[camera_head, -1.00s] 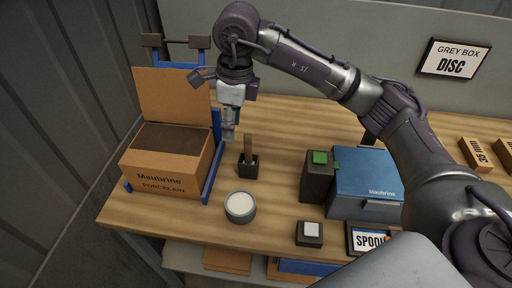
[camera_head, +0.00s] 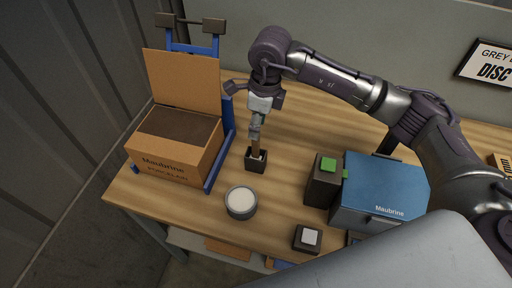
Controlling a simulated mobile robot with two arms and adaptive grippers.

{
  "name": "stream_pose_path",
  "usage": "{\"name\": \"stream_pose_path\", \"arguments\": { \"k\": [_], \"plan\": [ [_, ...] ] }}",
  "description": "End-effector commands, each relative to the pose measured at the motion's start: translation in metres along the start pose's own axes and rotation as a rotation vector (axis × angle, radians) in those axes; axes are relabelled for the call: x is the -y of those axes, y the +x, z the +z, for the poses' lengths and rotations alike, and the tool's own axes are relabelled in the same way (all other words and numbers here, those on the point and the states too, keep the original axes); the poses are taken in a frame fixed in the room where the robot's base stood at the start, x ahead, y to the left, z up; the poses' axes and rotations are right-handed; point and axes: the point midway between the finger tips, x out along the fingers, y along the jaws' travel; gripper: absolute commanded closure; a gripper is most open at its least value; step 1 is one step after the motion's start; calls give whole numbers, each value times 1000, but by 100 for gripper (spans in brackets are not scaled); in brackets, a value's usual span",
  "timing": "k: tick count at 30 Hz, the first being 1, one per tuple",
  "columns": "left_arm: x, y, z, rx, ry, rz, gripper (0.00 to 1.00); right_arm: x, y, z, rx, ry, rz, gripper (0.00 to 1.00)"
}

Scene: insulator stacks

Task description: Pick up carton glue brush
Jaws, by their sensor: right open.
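The carton glue brush (camera_head: 256,150) stands upright in a small dark square holder (camera_head: 255,163) on the wooden bench. Only its brown handle shows above the holder. My right gripper (camera_head: 255,135) points down directly above the holder, with its fingertips at the top of the handle. It is open; whether the fingers touch the handle I cannot tell. My left gripper is not in view.
An open Maubrine porcelain carton (camera_head: 175,150) sits in a blue frame (camera_head: 228,120) to the left. A round pot with white contents (camera_head: 241,202) stands in front of the holder. A dark box with a green top (camera_head: 323,180) and a blue Maubrine box (camera_head: 380,190) are to the right.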

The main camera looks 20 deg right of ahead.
Motion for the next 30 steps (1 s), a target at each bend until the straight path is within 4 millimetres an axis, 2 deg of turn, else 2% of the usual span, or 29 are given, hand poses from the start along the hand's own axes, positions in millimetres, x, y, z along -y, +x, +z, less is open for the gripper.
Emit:
{"name": "stream_pose_path", "arguments": {
  "k": [5,8,12,21,30],
  "plan": [
    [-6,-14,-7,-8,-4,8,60,-2,12,0,-3,0,4,54],
    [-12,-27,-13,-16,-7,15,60,-4,27,0,-3,0,5,54],
    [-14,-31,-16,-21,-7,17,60,-4,47,0,-1,0,2,54],
    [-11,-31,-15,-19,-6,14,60,-3,55,0,1,-1,0,54],
    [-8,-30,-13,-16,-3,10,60,-3,54,0,1,-1,0,100]
  ]
}}
